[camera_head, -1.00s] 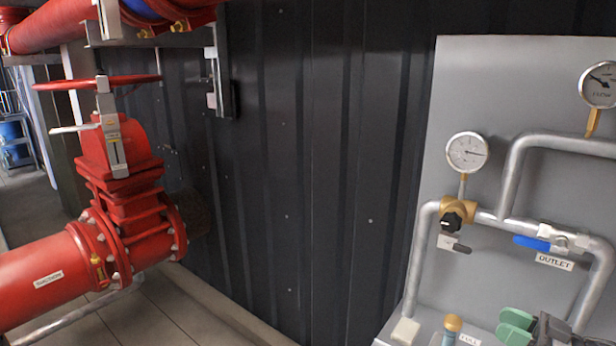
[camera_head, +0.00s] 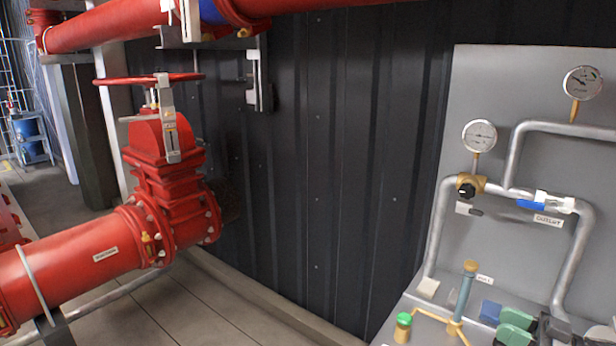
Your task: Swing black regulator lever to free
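A brass regulator (camera_head: 480,183) with a round black knob (camera_head: 466,191) sits on the pipework of the grey panel at the right. Just below it is a pale plate with a small dark part (camera_head: 476,212); I cannot tell at this size whether that part is the lever. My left gripper is out of view.
Two gauges, one (camera_head: 479,135) above the regulator, and a blue-handled outlet valve (camera_head: 531,204) are on the panel. A brass fitting with a green cap (camera_head: 404,319) and an upright tube (camera_head: 465,293) stand at the lower front. A large red valve (camera_head: 168,175) is at the left.

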